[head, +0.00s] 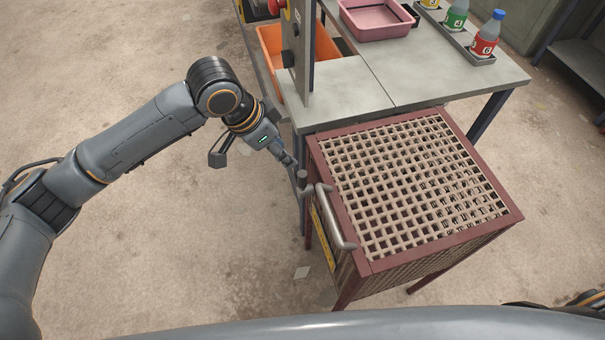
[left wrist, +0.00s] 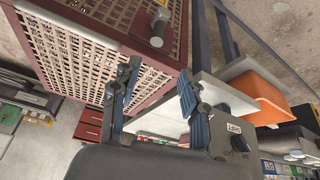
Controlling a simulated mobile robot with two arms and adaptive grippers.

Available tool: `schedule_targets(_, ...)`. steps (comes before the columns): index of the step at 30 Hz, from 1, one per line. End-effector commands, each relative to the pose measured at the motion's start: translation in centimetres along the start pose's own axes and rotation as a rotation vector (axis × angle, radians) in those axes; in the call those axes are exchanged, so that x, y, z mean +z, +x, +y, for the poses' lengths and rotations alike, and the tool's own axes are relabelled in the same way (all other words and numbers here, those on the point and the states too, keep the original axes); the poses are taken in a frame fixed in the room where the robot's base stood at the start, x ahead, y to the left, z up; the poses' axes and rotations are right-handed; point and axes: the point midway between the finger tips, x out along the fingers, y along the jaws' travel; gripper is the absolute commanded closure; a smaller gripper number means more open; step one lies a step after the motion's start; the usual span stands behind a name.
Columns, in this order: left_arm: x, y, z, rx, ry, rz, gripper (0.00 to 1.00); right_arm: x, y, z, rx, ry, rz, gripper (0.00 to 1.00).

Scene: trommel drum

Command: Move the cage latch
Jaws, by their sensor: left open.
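The cage (head: 375,255) has a dark red frame and a tan lattice top. A small grey upright knob (head: 302,178), which looks like the latch, is at its left side near the far corner. A curved grey handle (head: 335,217) is nearer on that side. My left gripper (head: 289,160) is just beyond the knob, its fingers partly hidden by their angle. In the left wrist view its two blue-grey fingers (left wrist: 157,92) are apart with nothing between them. A grey cylinder on the cage (left wrist: 158,38) shows above them; I cannot tell whether it touches. My right gripper is not seen.
A grey table (head: 345,95) stands behind the cage, with a post (head: 298,50), a pink tray (head: 375,22) and several bottles (head: 486,35). An orange bin (head: 275,45) is beside the post.

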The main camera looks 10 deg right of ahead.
Motion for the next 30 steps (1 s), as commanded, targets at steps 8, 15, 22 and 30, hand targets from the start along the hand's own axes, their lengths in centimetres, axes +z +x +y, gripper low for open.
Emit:
schedule_targets(8, 0.5, 1.4, 0.9, 0.007, 0.036, -0.034, 0.55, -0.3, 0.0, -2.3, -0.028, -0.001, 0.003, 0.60)
schedule_targets(15, 0.6, 6.5, 0.9, 0.007, 0.035, -0.033, 0.55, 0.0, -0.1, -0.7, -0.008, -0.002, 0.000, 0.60)
schedule_targets(22, 0.7, 10.7, 0.9, 0.005, 0.035, -0.031, 0.55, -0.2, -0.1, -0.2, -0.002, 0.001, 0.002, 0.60)
schedule_targets(30, 0.8, 12.8, 0.8, 0.004, 0.035, -0.030, 0.55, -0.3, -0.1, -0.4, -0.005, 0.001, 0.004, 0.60)
